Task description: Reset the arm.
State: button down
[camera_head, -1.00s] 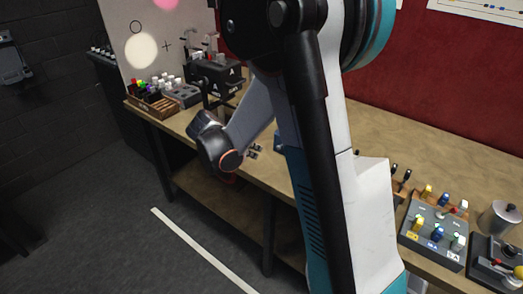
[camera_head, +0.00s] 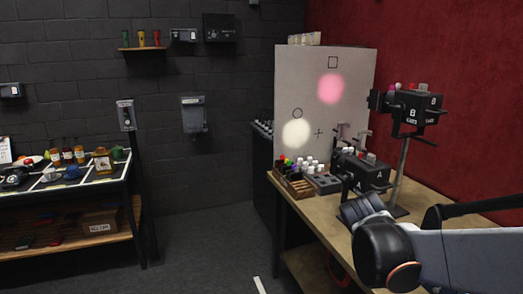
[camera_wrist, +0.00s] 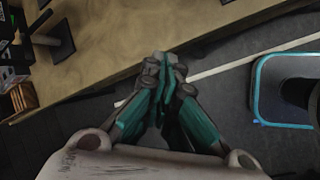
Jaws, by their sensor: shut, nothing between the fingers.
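My gripper (camera_wrist: 165,72) shows in the wrist view with its teal and grey fingers closed together and nothing between them. It hangs over the dark floor beside the front edge of the wooden workbench (camera_wrist: 120,50). In the head view my forearm and wrist reach in from the right, in front of the workbench (camera_head: 310,215). The fingertips are hidden there behind my wrist.
Unit A (camera_head: 362,172) and raised unit B (camera_head: 408,108) stand on the bench. A wooden crate (camera_head: 296,186) holds coloured pieces at its far end. A pale board (camera_head: 325,100) bears pink and white light spots. A second table (camera_head: 75,185) stands left. Floor between is clear.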

jog(key=s+a+r+m+t+y, duration=0.1)
jog(key=s+a+r+m+y, duration=0.1)
jog(key=s+a+m, duration=0.3)
jog(key=s+a+r+m+t+y, duration=0.2)
jog(key=s+a+m, duration=0.3)
jog(key=s+m, duration=0.4)
jog(key=shift+s+y, duration=0.7)
jog(key=shift+s, duration=0.1)
